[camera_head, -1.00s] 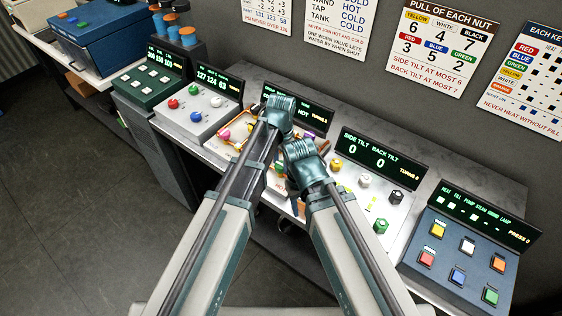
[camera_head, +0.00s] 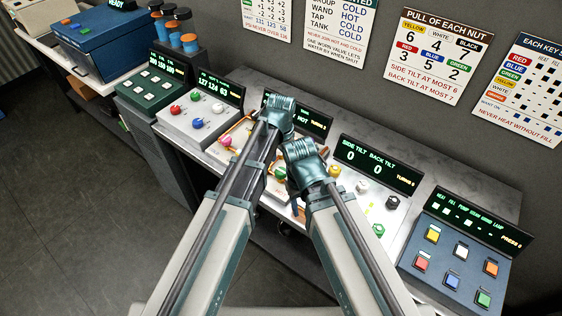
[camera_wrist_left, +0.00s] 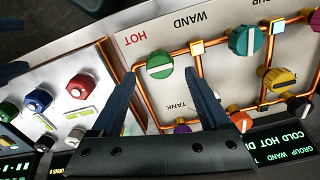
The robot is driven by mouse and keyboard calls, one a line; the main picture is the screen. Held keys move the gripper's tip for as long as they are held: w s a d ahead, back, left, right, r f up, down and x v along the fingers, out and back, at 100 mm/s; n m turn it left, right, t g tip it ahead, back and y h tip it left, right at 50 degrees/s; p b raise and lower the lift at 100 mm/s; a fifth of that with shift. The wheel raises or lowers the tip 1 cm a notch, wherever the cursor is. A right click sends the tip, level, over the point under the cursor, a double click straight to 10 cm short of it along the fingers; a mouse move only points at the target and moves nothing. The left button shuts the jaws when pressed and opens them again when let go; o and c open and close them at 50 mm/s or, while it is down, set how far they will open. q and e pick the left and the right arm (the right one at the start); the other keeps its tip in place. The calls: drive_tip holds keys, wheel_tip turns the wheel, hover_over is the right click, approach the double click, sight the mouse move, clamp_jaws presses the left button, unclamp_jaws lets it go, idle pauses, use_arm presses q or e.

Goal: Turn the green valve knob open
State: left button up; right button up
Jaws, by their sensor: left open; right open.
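The green valve knob (camera_wrist_left: 160,65) with a pale bar across its face shows in the left wrist view. It sits on a copper pipe on the white valve panel (camera_wrist_left: 205,82), near the word HOT. My left gripper (camera_wrist_left: 161,75) is open, its two dark fingers reaching up on either side of this knob with small gaps; I see no grip on it. In the head view my left gripper (camera_head: 279,112) is over the valve panel, and its fingers are hidden.
A teal knob (camera_wrist_left: 245,40), a yellow knob (camera_wrist_left: 279,80) and an orange knob (camera_wrist_left: 241,120) are near on the same pipes. The nut panel (camera_head: 352,194) is to the right, the button panel (camera_head: 457,262) beyond it. A dark display (camera_wrist_left: 292,135) lies behind the knobs.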

wheel_tip(320, 180, up, 10)
drive_tip(key=p, duration=0.9)
drive_tip(key=shift+r, duration=0.25)
